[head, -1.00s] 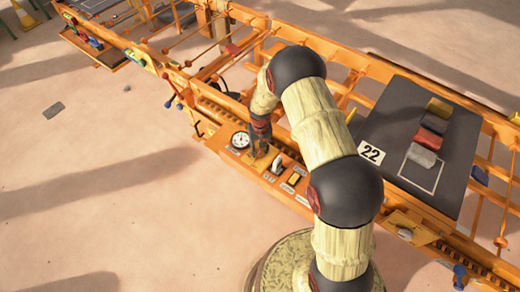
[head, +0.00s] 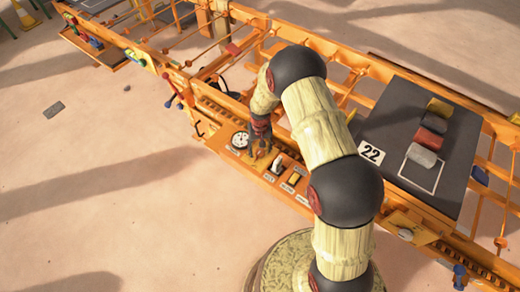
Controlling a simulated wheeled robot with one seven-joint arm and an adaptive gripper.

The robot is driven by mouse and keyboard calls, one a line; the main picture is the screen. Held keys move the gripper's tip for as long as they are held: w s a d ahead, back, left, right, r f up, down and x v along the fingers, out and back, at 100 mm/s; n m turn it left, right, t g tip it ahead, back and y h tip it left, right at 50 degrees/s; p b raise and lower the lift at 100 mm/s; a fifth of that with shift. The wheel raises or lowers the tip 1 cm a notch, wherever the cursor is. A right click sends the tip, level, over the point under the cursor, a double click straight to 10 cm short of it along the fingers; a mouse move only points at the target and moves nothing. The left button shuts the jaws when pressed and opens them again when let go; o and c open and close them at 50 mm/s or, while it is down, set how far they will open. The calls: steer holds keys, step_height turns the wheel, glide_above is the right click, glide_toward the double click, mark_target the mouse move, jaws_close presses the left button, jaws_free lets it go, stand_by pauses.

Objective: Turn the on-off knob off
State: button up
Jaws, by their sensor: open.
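The orange control panel (head: 222,148) runs along the front of the machine, left of my arm. It carries a round white gauge (head: 240,140), a dark switch or knob (head: 277,164) and a yellow part (head: 267,177), with small labels below. I cannot tell for sure which of these is the on-off knob. My gripper (head: 260,150) points down at the panel, between the gauge and the dark knob. It is open, small in view, and partly hides the panel under it. I cannot tell whether its fingers touch anything.
A dark plate (head: 392,178) with a "22" label lies right of my arm. It holds a yellow block (head: 439,107), a red block (head: 429,136) and a grey block (head: 421,155). Orange rails surround it. Sandy ground in front is clear.

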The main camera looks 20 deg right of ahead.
mark_target(260, 151)
step_height(260, 151, up, 12)
stand_by(0.6)
stand_by(0.4)
steer(key=s+f+g, duration=0.1)
steer(key=s, duration=0.4)
steer(key=s+r+t, duration=0.2)
steer(key=s+r, duration=0.6)
steer(key=r, duration=0.3)
steer(key=s+r+n+t, duration=0.1)
steer(key=s+r+t, duration=0.1)
steer(key=s+r, duration=0.7)
steer(key=s+r+t, duration=0.2)
steer(key=s+r, duration=0.6)
steer(key=r, duration=0.7)
steer(key=shift+s+n+t, duration=0.15)
steer(key=shift+n+t, duration=0.15)
steer(key=shift+r, duration=0.1)
